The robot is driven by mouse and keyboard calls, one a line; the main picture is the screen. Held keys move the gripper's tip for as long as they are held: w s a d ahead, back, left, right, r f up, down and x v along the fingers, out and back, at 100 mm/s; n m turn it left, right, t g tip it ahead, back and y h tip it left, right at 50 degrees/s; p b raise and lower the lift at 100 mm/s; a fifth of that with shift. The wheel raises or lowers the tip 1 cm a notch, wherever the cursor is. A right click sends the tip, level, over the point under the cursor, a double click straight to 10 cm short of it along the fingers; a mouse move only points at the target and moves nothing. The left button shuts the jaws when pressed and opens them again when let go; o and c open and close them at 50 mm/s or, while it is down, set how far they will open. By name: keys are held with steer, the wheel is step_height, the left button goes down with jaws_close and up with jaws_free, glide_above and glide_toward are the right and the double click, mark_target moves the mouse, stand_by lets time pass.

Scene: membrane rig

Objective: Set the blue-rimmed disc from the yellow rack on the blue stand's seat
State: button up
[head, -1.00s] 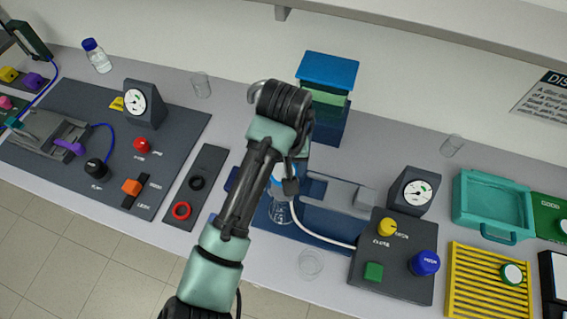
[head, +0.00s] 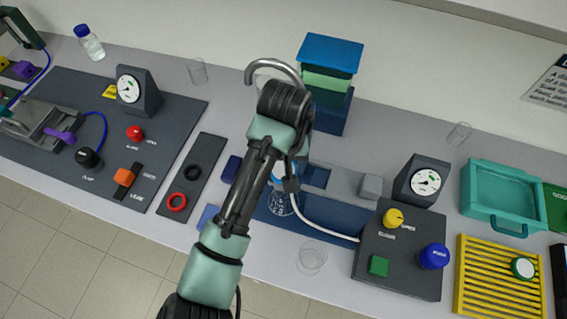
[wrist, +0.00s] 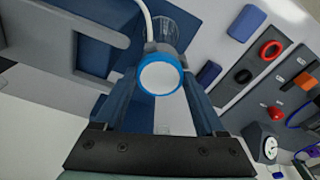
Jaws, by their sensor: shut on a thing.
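The blue-rimmed disc (wrist: 160,77) has a white face. In the wrist view it sits between the fingertips of my gripper (wrist: 161,88), which is shut on it. The blue stand's dark blue base (head: 330,215) is at the middle of the bench, and its blue surface also shows in the wrist view (wrist: 60,45). The disc appears over the stand, in front of a grey part (wrist: 152,47); I cannot tell whether they touch. The yellow rack (head: 475,279) at the right holds a green-rimmed disc (head: 523,267).
A white hose runs from the stand to a dark control box (head: 400,265) with yellow, blue and green controls. A glass flask (head: 281,203) is by my arm and an empty beaker (head: 312,258) near the front edge. A teal tray (head: 500,190) stands right.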

steer(key=shift+f, duration=0.15)
stand_by(0.3)
steer(key=o, duration=1.3)
steer(key=shift+a, duration=0.15)
step_height(320, 180, up, 13)
steer(key=s+p, duration=0.1)
steer(key=p, duration=0.1)
steer(key=shift+s+d+p, duration=0.3)
steer(key=shift+d+p, duration=0.05)
steer(key=shift+p, duration=0.05)
steer(key=shift+f, duration=0.1)
